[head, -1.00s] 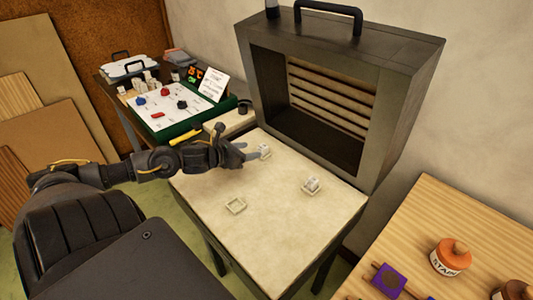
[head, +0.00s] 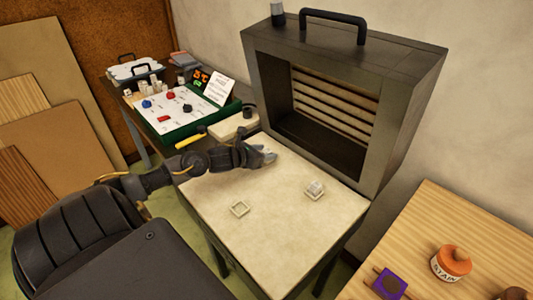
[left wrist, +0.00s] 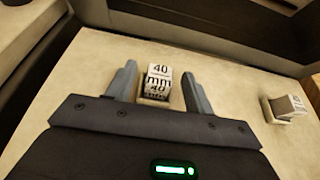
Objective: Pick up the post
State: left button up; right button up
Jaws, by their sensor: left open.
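A small pale block post marked "40 mm" (left wrist: 158,82) stands on the cream table top (head: 270,225), between the fingers of my left gripper in the left wrist view. My left gripper (left wrist: 158,72) is open, one finger on each side of the post, with a gap visible on both sides. In the head view the left gripper (head: 264,156) is low over the table's back part and largely hides this post. A second marked post (head: 315,187) sits in a square holder to the right; it also shows in the left wrist view (left wrist: 290,105). My right gripper is out of view.
A dark open-fronted cabinet (head: 405,120) with a handle stands along the back. A side table with a white board (head: 182,108) is at the left, a wooden table (head: 440,215) at the right.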

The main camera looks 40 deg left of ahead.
aim_at(265, 152)
pick_arm(q)
jog(key=x, duration=0.3)
jog(key=shift+w+f+p, duration=0.1)
jog(key=shift+w+p, duration=0.1)
jog(key=shift+p, duration=0.1)
jog(key=c, duration=1.1)
jog(key=shift+r+b, duration=0.4)
jog(key=shift+r, duration=0.2)
jog(key=s+a+r, duration=0.3)
jog(key=r, duration=0.1)
jog(key=s+a+r, duration=0.3)
jog(key=s+r, duration=0.1)
jog(key=s+a+r+b, duration=0.1)
jog(key=s+a+r, duration=0.1)
jog(key=s+r, duration=0.1)
jog(key=shift+s+a+r, duration=0.4)
jog(key=shift+s, duration=0.1)
